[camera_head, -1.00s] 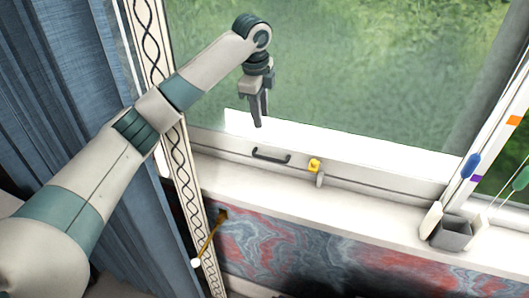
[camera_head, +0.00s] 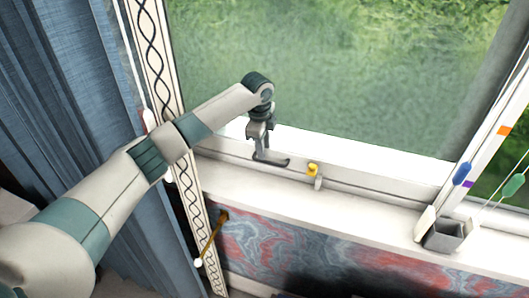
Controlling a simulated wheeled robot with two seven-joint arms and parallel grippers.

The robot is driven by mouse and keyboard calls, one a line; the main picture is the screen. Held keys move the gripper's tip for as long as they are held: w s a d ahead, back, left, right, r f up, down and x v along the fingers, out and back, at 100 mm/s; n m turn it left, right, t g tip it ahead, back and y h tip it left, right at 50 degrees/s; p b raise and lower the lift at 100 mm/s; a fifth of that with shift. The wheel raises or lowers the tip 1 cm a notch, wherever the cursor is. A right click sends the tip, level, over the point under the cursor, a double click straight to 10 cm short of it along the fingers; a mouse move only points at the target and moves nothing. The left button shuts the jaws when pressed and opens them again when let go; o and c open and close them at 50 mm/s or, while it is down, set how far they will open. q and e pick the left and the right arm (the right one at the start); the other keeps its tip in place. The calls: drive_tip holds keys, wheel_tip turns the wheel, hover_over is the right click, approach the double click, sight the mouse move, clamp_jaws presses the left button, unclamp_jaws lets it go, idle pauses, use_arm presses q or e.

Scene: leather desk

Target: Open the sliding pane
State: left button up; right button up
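The sliding pane (camera_head: 350,75) is a large glass pane in a white frame, with greenery behind it. A dark bar handle (camera_head: 279,163) sits on the white bottom rail of the frame. My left gripper (camera_head: 261,153) points down at the left part of this handle and overlaps it in the picture. I cannot tell whether the fingers touch the handle or grip it, because they line up in this view. A small yellow latch (camera_head: 313,170) stands on the rail just right of the handle. My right gripper is out of view.
A white sill (camera_head: 340,207) runs below the pane. A small grey open box (camera_head: 445,235) stands on it at the right, by cords with blue (camera_head: 462,174) and green (camera_head: 513,185) tassels. A blue curtain (camera_head: 60,90) and a patterned strip (camera_head: 150,50) flank the left.

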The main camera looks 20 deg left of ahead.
sight(265, 162)
use_arm(q)
drive_tip(key=shift+w+f+p, duration=0.25)
drive_tip(key=shift+f+p, duration=0.1)
drive_tip(key=shift+f, duration=0.95)
drive_tip(key=shift+w+f+p, duration=0.25)
drive_tip(key=shift+f+p, duration=0.1)
drive_tip(key=shift+f, duration=0.95)
clamp_jaws()
